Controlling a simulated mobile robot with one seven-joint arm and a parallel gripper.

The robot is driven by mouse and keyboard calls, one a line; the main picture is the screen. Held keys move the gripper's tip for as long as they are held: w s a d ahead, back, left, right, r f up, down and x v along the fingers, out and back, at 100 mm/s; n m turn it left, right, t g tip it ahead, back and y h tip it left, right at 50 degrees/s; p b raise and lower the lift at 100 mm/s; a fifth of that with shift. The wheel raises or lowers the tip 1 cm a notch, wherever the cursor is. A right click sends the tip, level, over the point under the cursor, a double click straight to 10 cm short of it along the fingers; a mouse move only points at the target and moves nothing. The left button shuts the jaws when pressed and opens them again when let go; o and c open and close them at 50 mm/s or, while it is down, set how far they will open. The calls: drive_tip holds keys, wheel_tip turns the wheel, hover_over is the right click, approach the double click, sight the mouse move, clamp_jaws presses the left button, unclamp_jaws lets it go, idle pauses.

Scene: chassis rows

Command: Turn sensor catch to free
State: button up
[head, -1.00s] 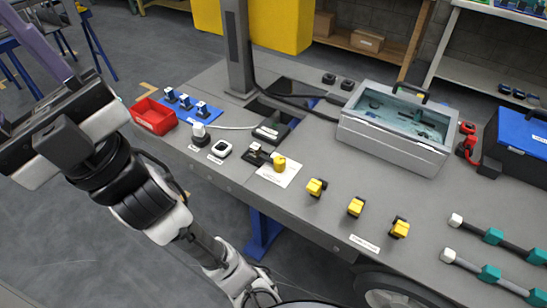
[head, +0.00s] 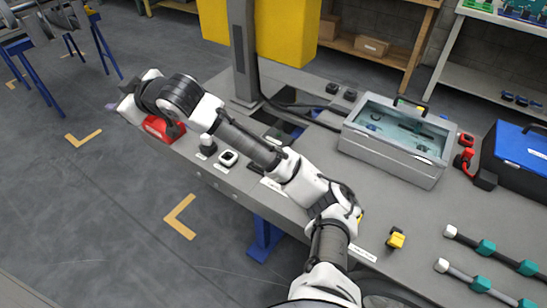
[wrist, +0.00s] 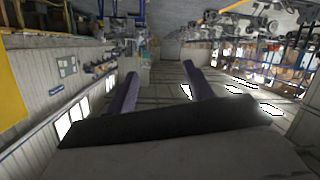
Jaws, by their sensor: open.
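No part is clearly readable as the sensor catch. Small labelled fittings stand along the bench's near edge in the head view: a white-topped black fitting (head: 207,145) and a white square-ringed fitting (head: 228,158). A yellow clip (head: 396,239) sits further right. My arm hides the black fitting with the yellow knob and most of the other yellow clips. My gripper (wrist: 160,88) is open and empty in the wrist view, its two purple fingers wide apart and pointing out into the room. In the head view my wrist is at the bench's left end, touching no fitting that I can see.
A red bin (head: 160,130) is partly hidden under my wrist. A grey clear-lidded case (head: 390,160) and a blue toolbox (head: 520,155) stand at the back right. A dark post (head: 243,50) rises from the bench (head: 310,235).

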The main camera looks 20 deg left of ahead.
drive_tip(key=w+d+f+m+h, duration=0.2)
drive_tip(key=w+d+f+h, duration=0.35)
drive_tip(key=w, duration=0.25)
drive_tip(key=w+d+f+m+g+h+p, duration=0.1)
drive_tip(key=w+d+f+m+h, duration=0.15)
drive_tip(key=d, duration=0.65)
drive_tip(key=w+d+f+m+g+h+p, duration=0.1)
drive_tip(key=w+d+f+h, duration=0.2)
drive_tip(key=d, duration=0.6)
drive_tip(key=w+d+f+m+g+h+p, duration=0.1)
drive_tip(key=w+d+f+h, duration=0.2)
drive_tip(key=d, duration=0.6)
drive_tip(key=f, duration=0.4)
drive_tip(key=s+f+p, duration=0.1)
drive_tip(key=f, duration=0.9)
drive_tip(key=shift+s+f+p, duration=0.2)
drive_tip(key=shift+f+p, duration=0.05)
drive_tip(key=shift+p, duration=0.05)
drive_tip(key=c, duration=1)
